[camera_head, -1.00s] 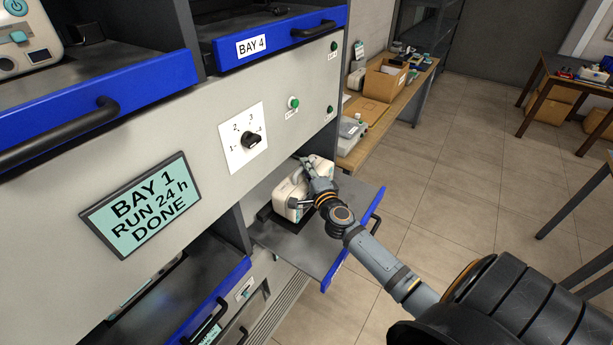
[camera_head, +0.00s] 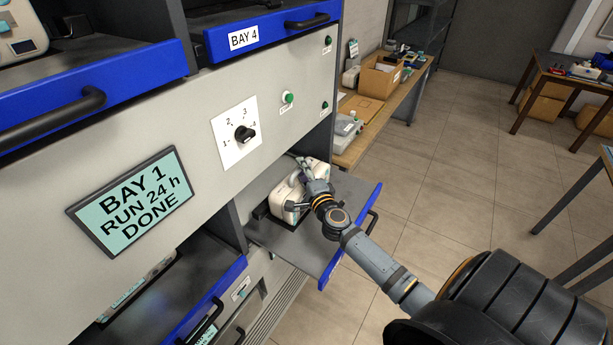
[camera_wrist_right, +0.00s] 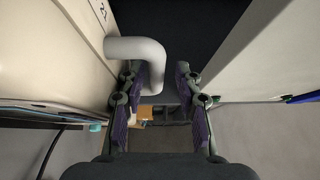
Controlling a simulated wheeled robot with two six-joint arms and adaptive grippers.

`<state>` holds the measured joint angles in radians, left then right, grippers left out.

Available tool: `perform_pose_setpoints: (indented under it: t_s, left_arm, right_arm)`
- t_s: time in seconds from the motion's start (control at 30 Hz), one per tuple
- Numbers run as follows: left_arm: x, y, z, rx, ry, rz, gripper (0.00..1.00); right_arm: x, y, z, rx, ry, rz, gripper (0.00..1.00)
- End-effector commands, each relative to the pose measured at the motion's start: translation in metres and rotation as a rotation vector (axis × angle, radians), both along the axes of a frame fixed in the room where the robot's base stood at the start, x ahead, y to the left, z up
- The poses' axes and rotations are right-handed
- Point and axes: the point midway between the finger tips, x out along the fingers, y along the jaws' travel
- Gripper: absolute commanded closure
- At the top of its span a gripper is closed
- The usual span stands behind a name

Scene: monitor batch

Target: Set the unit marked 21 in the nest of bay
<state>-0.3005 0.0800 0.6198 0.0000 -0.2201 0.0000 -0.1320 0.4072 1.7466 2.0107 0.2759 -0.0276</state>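A white unit with a carrying handle (camera_head: 289,198) sits on the pulled-out grey shelf (camera_head: 318,238) with a blue front edge, at the lower middle of the head view. The nest under the unit is mostly hidden. My left gripper is out of view.
The cabinet carries a screen (camera_head: 133,203) reading "BAY 1 RUN 24 h DONE", a dial (camera_head: 243,134) and a green button (camera_head: 288,97). Blue-fronted drawers sit above and below left.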

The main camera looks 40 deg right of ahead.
Motion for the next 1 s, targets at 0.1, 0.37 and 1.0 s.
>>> perform_pose_setpoints:
  t_s: [0.1,0.37,1.0]
  left_arm:
    - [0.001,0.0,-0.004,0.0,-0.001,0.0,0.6]
    - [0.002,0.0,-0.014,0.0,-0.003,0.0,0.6]
    - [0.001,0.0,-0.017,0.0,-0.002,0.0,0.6]
  right_arm:
    - [-0.022,0.004,-0.005,-0.002,0.006,0.001,0.64]
    - [-0.084,0.018,-0.007,-0.003,0.008,0.002,0.64]
    - [-0.115,0.024,-0.003,0.0,0.0,0.0,0.64]
